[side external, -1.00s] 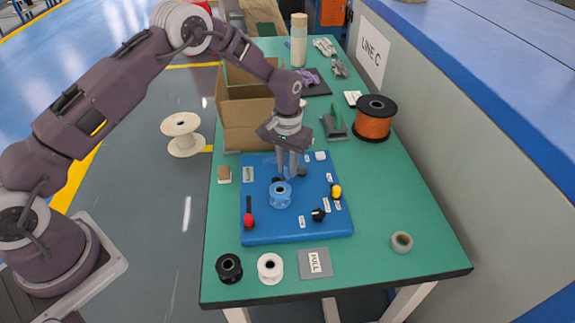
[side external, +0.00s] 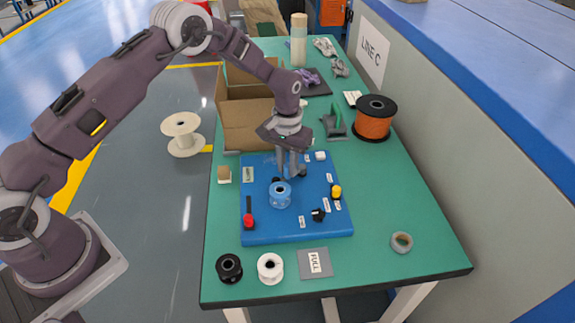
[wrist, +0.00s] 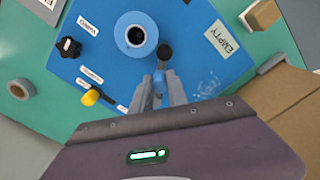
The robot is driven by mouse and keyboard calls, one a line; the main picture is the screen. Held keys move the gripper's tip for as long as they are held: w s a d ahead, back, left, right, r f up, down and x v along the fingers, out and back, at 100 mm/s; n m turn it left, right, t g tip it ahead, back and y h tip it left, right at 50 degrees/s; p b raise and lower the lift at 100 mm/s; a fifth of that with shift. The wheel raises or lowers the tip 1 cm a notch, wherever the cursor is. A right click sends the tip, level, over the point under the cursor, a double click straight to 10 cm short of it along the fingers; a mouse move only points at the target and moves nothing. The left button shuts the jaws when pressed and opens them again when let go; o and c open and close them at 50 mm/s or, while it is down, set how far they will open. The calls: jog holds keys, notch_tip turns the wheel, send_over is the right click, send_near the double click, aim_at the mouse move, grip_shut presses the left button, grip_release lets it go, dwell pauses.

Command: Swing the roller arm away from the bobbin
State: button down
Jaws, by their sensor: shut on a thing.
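The light blue bobbin (side external: 280,195) stands on the blue board (side external: 262,232); it also shows in the wrist view (wrist: 136,35). The roller arm's black round end (wrist: 164,52) is right beside the bobbin's rim in the wrist view; I cannot tell whether they touch. My gripper (wrist: 160,78) points down at the board beside the bobbin, and in the side view (side external: 290,172) it is just behind the bobbin. Its fingers are shut on the roller arm, a small blue part of which shows between them. The fingers hide most of the arm.
A yellow knob (side external: 336,191), a black knob (side external: 318,215) and a red knob (side external: 249,222) are on the board. An open cardboard box (side external: 245,125) stands behind it. Black (side external: 229,268) and white (side external: 270,268) spools stand in front. The table's right front is mostly clear.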

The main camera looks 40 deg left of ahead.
jog(key=shift+a, duration=0.1)
jog(key=m, duration=0.1)
jog(key=a+m, duration=0.1)
jog(key=m, duration=0.1)
jog(key=shift+w+a+m, duration=0.2)
jog(key=shift+w+m, duration=0.1)
jog(key=shift+w, duration=0.05)
jog(key=m, duration=0.1)
jog(key=a+m, duration=0.1)
jog(key=shift+w+m, duration=0.3)
jog(key=shift+w, duration=0.05)
jog(key=shift+w+a+m, duration=0.25)
jog(key=shift+w+m, duration=0.2)
jog(key=shift+m, duration=0.7)
jog(key=shift+w+a+m, duration=0.25)
jog(key=shift+w+m, duration=0.15)
jog(key=shift+m, duration=0.75)
jog(key=shift+w+r, duration=0.1)
jog(key=c, duration=1.3)
grip_release()
notch_tip(320, 180, up, 7)
